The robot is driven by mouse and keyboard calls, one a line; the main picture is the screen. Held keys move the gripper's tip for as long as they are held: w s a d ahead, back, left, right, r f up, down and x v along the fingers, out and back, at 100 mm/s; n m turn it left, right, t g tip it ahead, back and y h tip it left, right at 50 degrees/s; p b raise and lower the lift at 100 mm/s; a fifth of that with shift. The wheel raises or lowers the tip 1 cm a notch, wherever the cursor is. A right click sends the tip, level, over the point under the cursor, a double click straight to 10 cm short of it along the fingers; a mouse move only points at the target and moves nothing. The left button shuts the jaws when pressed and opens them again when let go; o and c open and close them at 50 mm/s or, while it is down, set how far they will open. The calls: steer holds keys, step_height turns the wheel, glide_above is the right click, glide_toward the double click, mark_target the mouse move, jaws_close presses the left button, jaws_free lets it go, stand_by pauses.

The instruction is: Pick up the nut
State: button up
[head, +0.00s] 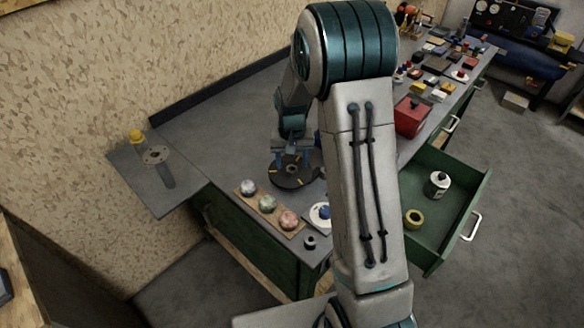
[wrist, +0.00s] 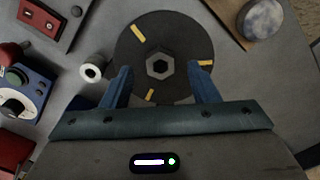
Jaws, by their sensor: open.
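A grey hexagonal nut (wrist: 160,66) lies at the middle of a dark round disc (wrist: 178,30) with yellow marks. The disc also shows on the workbench in the head view (head: 285,183), where the nut is small and partly hard to make out. My gripper (wrist: 160,76) is open, with its two blue fingers apart over the disc, one on each side of the nut. The nut sits between the fingertips in the wrist view, and I see no contact. In the head view my gripper (head: 291,152) points down over the disc, and my arm hides part of the bench.
A wooden board (head: 241,194) with three balls lies in front of the disc. A small dark cylinder (head: 310,242) and a white plate (head: 317,222) are near the bench edge. A red box (head: 411,116) stands right, above an open green drawer (head: 455,172). Bench left of the disc is clear.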

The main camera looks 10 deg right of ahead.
steer(key=shift+f, duration=0.95)
steer(key=c, duration=1.1)
steer(key=shift+r, duration=0.1)
